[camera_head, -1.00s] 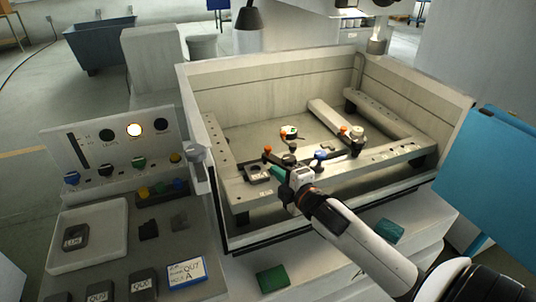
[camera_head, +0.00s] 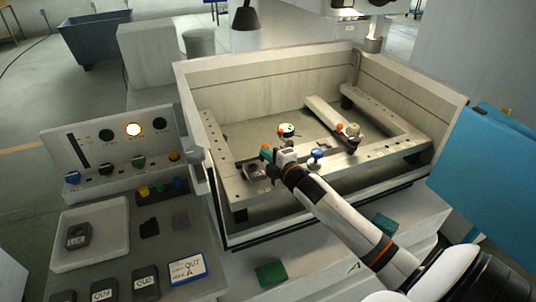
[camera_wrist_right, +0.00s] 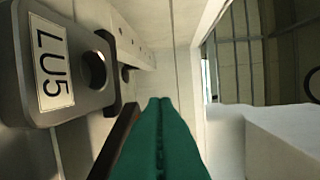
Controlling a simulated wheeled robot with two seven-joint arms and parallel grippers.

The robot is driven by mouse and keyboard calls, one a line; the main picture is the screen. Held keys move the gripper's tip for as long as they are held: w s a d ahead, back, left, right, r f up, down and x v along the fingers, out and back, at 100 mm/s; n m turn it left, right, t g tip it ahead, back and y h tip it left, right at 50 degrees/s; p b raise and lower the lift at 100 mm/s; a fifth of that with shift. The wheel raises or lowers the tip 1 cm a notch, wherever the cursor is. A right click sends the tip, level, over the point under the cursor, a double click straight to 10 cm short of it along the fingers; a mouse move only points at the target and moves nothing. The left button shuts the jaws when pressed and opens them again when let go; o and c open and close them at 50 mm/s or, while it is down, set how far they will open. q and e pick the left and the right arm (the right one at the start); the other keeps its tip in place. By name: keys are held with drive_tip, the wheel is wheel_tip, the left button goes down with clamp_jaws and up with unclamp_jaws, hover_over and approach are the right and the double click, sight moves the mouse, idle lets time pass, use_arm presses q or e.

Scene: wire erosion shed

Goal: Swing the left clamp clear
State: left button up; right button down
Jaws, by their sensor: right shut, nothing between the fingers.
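The left clamp (camera_head: 266,147) has an orange knob and stands on the left side of the frame in the machine tank. It is largely covered by my right gripper (camera_head: 267,156), whose green fingers are shut with nothing between them. In the right wrist view the shut fingers (camera_wrist_right: 160,140) point forward beside a dark bar (camera_wrist_right: 117,138), possibly the clamp's arm. A grey block labelled LU5 (camera_wrist_right: 88,65), with a round hole, is at the left there. It also shows in the head view (camera_head: 255,172). I cannot tell whether the fingers touch the clamp. My left gripper is out of view.
The tank walls (camera_head: 212,180) surround the frame (camera_head: 350,165). A second orange-knobbed clamp (camera_head: 340,128) and a blue knob (camera_head: 316,154) are to the right. A control panel (camera_head: 112,150) and a tray (camera_head: 112,235) are at the left. A blue panel (camera_head: 490,165) is at right.

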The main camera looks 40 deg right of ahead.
drive_tip(key=shift+w+h, duration=0.1)
drive_tip(key=shift+h, duration=0.2)
drive_tip(key=shift+w+d+m+g+h+b, duration=0.15)
drive_tip(key=shift+d+m+g+h+b, duration=0.15)
drive_tip(key=shift+m+h, duration=0.55)
drive_tip(key=shift+w+d+m+g+h+b, duration=0.15)
drive_tip(key=shift+w+d+m+g+h, duration=0.1)
drive_tip(key=shift+m+h, duration=0.65)
drive_tip(key=shift+w+d+m+g+h+b, duration=0.1)
drive_tip(key=shift+d+m+g+h+b, duration=0.35)
drive_tip(key=shift+h, duration=0.7)
drive_tip(key=shift+a, duration=0.15)
drive_tip(key=shift+p, duration=0.35)
